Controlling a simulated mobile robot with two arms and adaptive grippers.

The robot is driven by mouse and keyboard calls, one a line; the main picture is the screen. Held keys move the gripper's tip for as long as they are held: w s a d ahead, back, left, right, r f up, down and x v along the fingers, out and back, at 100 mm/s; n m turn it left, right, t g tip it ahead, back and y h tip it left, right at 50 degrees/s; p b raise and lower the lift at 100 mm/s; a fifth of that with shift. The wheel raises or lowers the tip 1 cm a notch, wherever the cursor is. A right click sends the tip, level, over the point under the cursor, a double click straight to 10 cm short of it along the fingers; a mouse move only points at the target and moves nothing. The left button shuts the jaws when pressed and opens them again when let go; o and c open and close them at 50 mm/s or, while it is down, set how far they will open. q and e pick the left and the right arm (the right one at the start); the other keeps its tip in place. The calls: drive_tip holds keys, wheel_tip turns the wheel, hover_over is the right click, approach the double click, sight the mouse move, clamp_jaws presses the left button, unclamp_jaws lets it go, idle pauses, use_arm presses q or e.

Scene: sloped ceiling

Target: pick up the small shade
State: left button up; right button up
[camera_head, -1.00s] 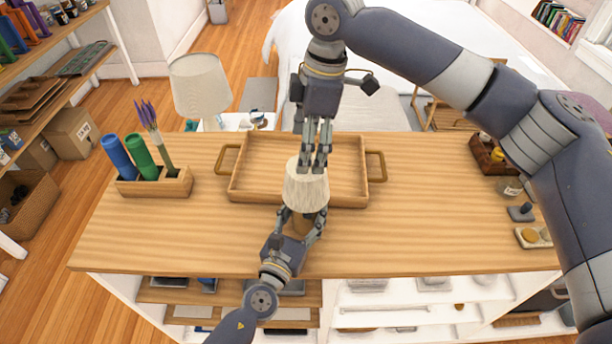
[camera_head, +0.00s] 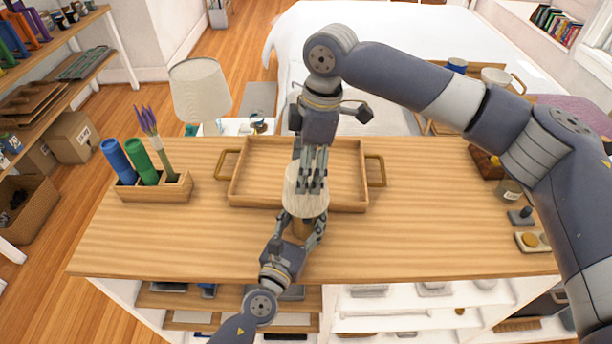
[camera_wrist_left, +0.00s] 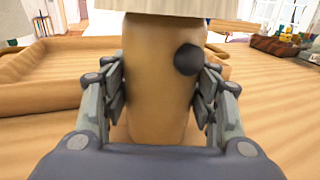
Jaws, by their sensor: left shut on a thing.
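The small cream shade (camera_head: 294,186) sits upright on a tan lamp base (camera_head: 301,227) at the tray's front edge. In the left wrist view, the shade's lower rim (camera_wrist_left: 165,6) shows above the base (camera_wrist_left: 150,75), which has a dark round knob (camera_wrist_left: 188,60). My left gripper (camera_head: 303,219) is shut on the base, one finger group on each side, below the shade. My right gripper (camera_head: 314,184) points down from above, its fingers overlapping the shade's top and right side. Whether they are closed on it cannot be told.
A wooden tray (camera_head: 240,188) with two handles lies behind the lamp. A holder (camera_head: 150,190) with blue and green rolls and purple flowers stands at left. A larger lamp (camera_head: 200,90) stands beyond the counter. Small items sit at the right end. The counter (camera_head: 420,225) between is clear.

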wheel_tip(320, 180, up, 10)
drive_tip(key=shift+r, duration=0.1)
idle(0.4)
drive_tip(key=shift+r, duration=2.95)
use_arm(q)
drive_tip(key=o, duration=1.4)
drive_tip(key=shift+s, duration=0.1)
drive_tip(key=v, duration=1.1)
drive_tip(key=shift+s+a+f, duration=0.1)
drive_tip(key=shift+s+a, duration=0.05)
drive_tip(key=shift+s, duration=0.2)
